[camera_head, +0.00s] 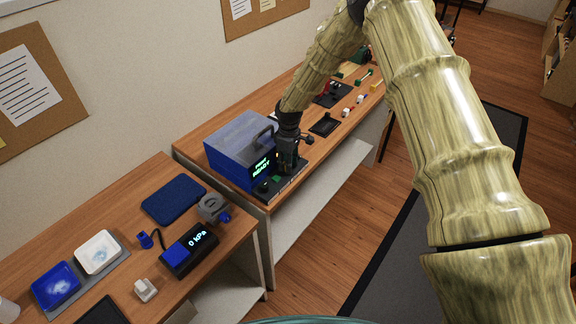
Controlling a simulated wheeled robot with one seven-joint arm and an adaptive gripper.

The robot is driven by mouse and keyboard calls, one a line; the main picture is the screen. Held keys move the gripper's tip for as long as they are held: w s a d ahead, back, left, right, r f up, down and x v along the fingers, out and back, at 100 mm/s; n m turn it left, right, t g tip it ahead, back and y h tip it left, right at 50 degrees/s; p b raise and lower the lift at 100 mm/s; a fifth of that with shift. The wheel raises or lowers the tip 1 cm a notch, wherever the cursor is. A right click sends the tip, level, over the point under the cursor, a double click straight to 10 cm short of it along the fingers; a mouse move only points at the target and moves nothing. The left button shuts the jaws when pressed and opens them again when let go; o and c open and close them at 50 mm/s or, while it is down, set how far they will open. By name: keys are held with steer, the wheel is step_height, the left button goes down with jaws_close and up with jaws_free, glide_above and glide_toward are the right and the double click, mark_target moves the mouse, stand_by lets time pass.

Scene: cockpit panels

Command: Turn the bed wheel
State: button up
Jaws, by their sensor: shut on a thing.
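A blue box-shaped machine (238,146) with a grey top stands on the far bench. Its front has a lit green display (262,164). A dark base plate (282,188) with small dark and green parts extends in front of it. My gripper (290,165) points down at the right front of the machine, over this base. It is shut on a small part there, which looks to be the bed wheel. The fingers hide most of the wheel, so its shape and angle cannot be told.
A black tray (325,124) and small coloured parts lie farther along the bench. The near bench holds a pressure device (189,250), a blue pad (174,199) and a grey clamp-like part (212,207).

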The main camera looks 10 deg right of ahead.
steer(key=o, duration=1)
steer(key=shift+r, duration=0.1)
steer(key=r, duration=1.1)
steer(key=shift+w+d+r, duration=0.2)
steer(key=shift+r, duration=0.2)
